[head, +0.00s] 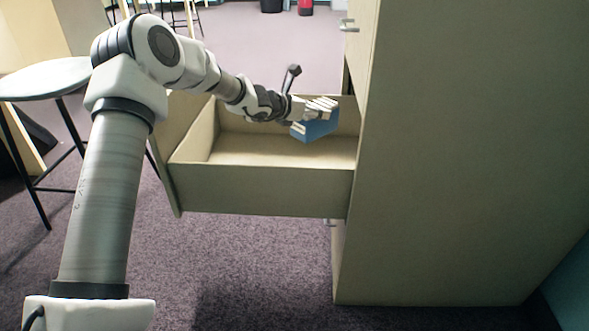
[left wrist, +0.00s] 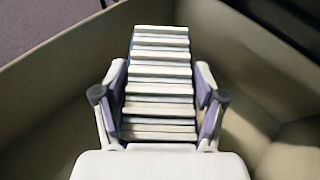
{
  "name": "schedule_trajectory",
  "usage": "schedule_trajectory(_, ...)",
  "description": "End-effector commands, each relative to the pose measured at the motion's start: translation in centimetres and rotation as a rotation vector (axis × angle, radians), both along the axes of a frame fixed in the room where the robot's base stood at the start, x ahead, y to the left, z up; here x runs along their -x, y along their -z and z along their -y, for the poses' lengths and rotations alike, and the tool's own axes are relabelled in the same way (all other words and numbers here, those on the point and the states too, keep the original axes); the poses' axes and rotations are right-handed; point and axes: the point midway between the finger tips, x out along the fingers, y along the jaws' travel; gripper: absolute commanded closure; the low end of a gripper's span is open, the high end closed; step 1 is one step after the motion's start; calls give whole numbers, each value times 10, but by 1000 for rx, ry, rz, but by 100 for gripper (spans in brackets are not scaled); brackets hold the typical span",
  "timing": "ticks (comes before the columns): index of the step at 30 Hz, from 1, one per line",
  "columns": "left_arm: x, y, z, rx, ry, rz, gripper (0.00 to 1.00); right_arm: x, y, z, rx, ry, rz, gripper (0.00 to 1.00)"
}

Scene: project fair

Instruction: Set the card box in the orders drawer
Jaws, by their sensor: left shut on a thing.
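The card box (head: 318,128) is blue with a row of pale cards or dividers on top; in the left wrist view the card box (left wrist: 158,80) shows its pale striped top. My left gripper (head: 308,112) is shut on it, with one finger on each side in the left wrist view (left wrist: 159,100). The open drawer (head: 262,186) is pulled out of a beige cabinet. The box is over or inside the drawer's right part, near the cabinet; I cannot tell whether it touches the drawer floor. My right gripper is not in view.
The tall beige cabinet (head: 460,150) fills the right side, with a handle (head: 348,25) above the drawer. A round stool (head: 45,80) stands at the left. The drawer floor left of the box looks empty.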

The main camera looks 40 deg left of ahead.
Motion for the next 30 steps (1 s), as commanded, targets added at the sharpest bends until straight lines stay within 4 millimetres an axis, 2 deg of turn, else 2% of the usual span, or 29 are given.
schedule_trajectory(1,0,9,0,0,0,3,79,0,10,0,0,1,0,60)
schedule_trajectory(5,0,24,0,1,1,1,79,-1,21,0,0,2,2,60)
schedule_trajectory(10,0,64,0,0,0,0,79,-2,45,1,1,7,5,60)
schedule_trajectory(18,0,108,0,-1,-1,1,79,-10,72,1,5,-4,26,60)
schedule_trajectory(20,0,113,0,-1,-1,1,79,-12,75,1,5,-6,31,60)
schedule_trajectory(26,0,110,0,-1,-1,2,79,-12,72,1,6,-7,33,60)
schedule_trajectory(30,0,114,0,-1,-1,2,79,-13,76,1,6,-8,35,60)
